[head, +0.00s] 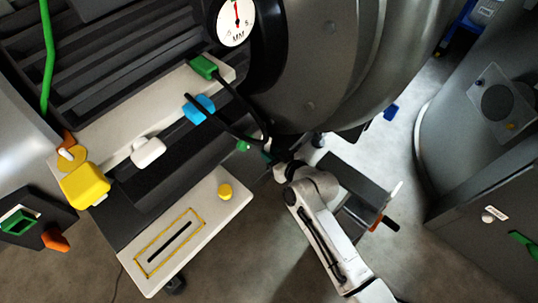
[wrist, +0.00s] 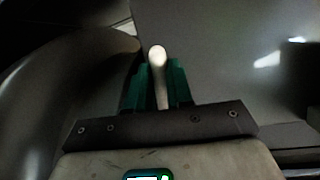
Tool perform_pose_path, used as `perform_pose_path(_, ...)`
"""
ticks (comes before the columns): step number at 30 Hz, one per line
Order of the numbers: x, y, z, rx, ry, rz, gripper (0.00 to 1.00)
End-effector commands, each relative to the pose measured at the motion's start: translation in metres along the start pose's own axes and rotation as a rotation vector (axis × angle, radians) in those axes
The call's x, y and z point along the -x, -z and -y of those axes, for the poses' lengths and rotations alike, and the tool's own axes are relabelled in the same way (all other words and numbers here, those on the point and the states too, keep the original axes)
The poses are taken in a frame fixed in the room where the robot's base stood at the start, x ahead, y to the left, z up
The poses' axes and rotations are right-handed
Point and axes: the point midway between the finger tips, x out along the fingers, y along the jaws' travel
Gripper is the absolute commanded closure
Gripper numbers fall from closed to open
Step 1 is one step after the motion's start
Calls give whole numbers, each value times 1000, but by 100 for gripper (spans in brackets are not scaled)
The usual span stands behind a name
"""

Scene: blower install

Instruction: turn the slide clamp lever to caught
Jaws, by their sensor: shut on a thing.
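The slide clamp lever (wrist: 158,56) shows in the wrist view as a pale rod with a bright rounded tip, pointing away from my gripper. My gripper (wrist: 160,84) has its green fingers on both sides of the rod and is shut on it. In the head view my gripper (head: 257,151) is at the end of my white arm, low beside the big grey blower housing. The lever cannot be made out there. The clamp body and the lever's base are hidden, so its turn position cannot be told.
The large grey blower housing (head: 335,65) is close above my gripper. A pale plate (head: 190,235) with a yellow knob and yellow-outlined slot lies to the left. A dark cart-like piece (head: 355,190) with an orange-and-black handle is at right. Grey floor is open below.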

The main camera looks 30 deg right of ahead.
Motion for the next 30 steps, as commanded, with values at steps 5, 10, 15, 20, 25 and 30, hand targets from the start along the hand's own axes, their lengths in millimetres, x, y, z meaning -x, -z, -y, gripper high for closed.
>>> perform_pose_path(5,0,-1,-3,63,-26,-11,100)
perform_pose_path(10,-1,-1,-5,93,-39,-18,100)
perform_pose_path(15,-1,-1,-6,103,-43,-19,100)
perform_pose_path(20,-1,-1,-6,105,-43,-19,100)
perform_pose_path(25,-1,-1,-6,105,-43,-19,75)
perform_pose_path(30,-1,-1,-6,102,-43,-20,59)
